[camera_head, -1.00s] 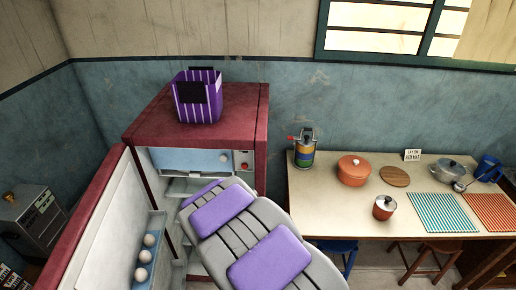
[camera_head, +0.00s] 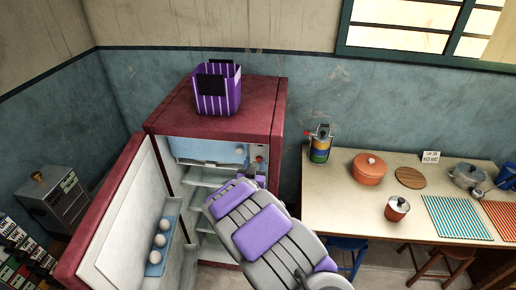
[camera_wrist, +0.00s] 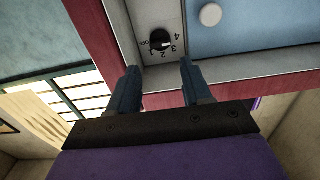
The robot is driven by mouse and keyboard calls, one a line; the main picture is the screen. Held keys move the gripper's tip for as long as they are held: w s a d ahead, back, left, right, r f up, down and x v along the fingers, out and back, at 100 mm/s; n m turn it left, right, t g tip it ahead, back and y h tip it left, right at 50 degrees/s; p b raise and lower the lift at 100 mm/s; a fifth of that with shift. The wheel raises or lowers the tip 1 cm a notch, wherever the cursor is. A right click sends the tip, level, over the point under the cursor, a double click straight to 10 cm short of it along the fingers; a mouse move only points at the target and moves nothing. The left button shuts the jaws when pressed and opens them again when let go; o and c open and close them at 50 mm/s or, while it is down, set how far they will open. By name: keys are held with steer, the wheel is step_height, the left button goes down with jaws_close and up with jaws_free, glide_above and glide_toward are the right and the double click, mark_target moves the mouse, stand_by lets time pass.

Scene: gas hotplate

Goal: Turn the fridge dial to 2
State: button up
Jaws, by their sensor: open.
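The fridge (camera_head: 215,122) is dark red, with its door (camera_head: 110,215) open to the left. In the wrist view, the black round dial (camera_wrist: 159,39) sits on a pale panel, with small numbers around it. Its white mark points right, seemingly near 3; the exact setting is hard to read. My gripper (camera_wrist: 159,65) is open, its two blue-grey fingers just short of the dial, one to each side, with nothing between them.
A purple striped basket (camera_head: 218,92) stands on the fridge. White round objects sit in the blue door shelf (camera_head: 156,258). A white round knob (camera_wrist: 210,15) is right of the dial. The table (camera_head: 330,205) at right holds pots and a lantern (camera_head: 320,146).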

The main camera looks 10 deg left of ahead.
steer(key=w, duration=1)
steer(key=shift+d, duration=0.1)
steer(key=shift+c, duration=0.3)
steer(key=c, duration=0.7)
steer(key=shift+b, duration=0.3)
